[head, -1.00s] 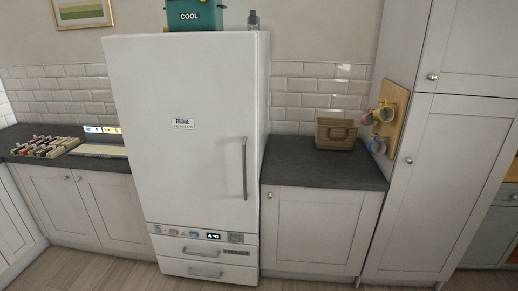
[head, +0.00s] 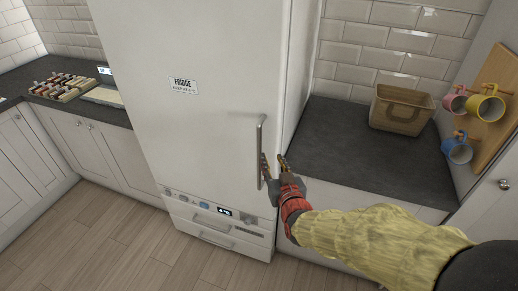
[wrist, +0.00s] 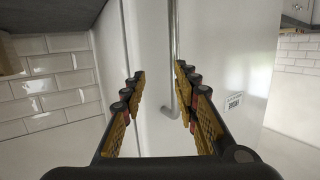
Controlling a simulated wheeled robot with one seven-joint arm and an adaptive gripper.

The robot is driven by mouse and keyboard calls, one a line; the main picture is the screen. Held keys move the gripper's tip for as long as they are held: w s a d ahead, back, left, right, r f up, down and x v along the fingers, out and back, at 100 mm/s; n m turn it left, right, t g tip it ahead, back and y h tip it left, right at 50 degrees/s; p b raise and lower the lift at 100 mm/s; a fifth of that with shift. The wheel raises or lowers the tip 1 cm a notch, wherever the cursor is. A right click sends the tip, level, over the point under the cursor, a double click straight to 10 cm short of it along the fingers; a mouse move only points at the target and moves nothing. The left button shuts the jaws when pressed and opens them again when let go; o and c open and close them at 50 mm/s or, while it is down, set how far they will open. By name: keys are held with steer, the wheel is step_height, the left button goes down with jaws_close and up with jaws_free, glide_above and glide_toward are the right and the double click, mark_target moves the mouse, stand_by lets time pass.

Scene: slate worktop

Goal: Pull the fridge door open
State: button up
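The white fridge door (head: 200,120) is shut, with a "FRIDGE" label on it. Its vertical metal handle (head: 260,150) is on the door's right side. My gripper (head: 273,163) is by the lower part of the handle, its fingers spread.
A dark worktop (head: 340,140) with a wicker basket (head: 400,110) is right of the fridge. Mugs hang on a wooden board (head: 495,100) at the far right. Jars on a rack (head: 65,85) stand on the left worktop. The wooden floor (head: 120,220) in front is clear.

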mark_target(260, 151)
steer(key=w+a, duration=0.1)
steer(key=w, duration=0.1)
steer(key=w+a+f+t+b, duration=0.1)
steer(key=w+a, duration=0.1)
steer(key=w, duration=0.1)
steer(key=w+a+t, duration=0.1)
steer(key=w, duration=0.1)
steer(key=shift+w+a+f+y, duration=0.2)
steer(key=shift+w+f+y, duration=0.1)
steer(key=shift+w+y, duration=0.1)
steer(key=shift+c, duration=1.1)
jaws_close()
